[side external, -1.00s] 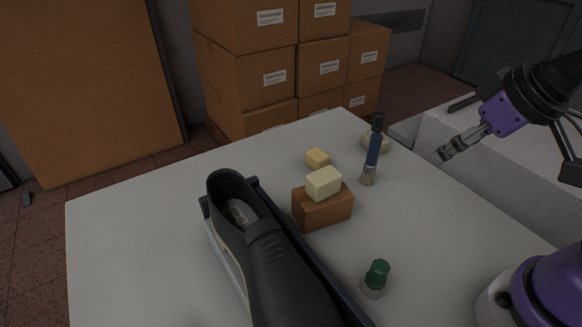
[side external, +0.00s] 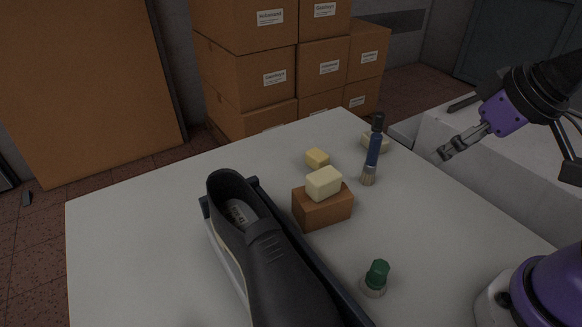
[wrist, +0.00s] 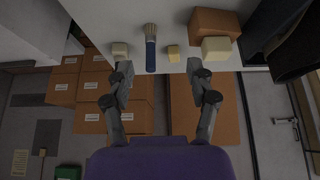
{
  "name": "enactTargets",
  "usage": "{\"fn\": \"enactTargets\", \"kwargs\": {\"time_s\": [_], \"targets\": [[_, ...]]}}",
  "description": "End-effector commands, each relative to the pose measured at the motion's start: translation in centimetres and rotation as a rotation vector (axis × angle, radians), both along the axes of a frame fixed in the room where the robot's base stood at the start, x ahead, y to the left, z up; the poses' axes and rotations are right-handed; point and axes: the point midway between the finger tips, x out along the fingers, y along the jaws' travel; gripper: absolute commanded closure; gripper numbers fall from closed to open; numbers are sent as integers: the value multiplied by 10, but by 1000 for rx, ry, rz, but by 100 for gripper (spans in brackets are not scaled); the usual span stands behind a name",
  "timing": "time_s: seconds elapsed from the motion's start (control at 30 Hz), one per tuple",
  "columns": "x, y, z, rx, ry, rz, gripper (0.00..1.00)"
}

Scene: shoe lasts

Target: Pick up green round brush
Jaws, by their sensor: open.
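The green round brush (side external: 375,279) stands upright on the white table near its front right, with a green knob on top and a pale base. It is not visible in the wrist view. My gripper (side external: 443,155) is raised off the right edge of the table, well above and behind the brush, and it is empty. In the wrist view my gripper (wrist: 158,66) shows its two fingers spread wide apart, with nothing held between them.
A black shoe (side external: 262,245) lies in a dark holder left of the brush. A brown block (side external: 322,209) carries a cream block (side external: 323,183). A blue-handled brush (side external: 374,150), a small yellow block (side external: 317,158) and another pale block (side external: 383,142) are farther back. Cardboard boxes (side external: 245,75) stand beyond the table.

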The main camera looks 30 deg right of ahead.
Motion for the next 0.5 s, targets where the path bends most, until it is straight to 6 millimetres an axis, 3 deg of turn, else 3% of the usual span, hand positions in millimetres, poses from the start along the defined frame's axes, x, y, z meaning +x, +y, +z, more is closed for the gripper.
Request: {"fn": "enactTargets", "kwargs": {"time_s": [0.13,0.2,0.37,0.5], "targets": [[0,2,0,2,7,8,35],[1,13,-3,8,46,45,35],[-1,66,-16,4,238,209,35],[-15,110,-30,-48,398,332,35]]}}
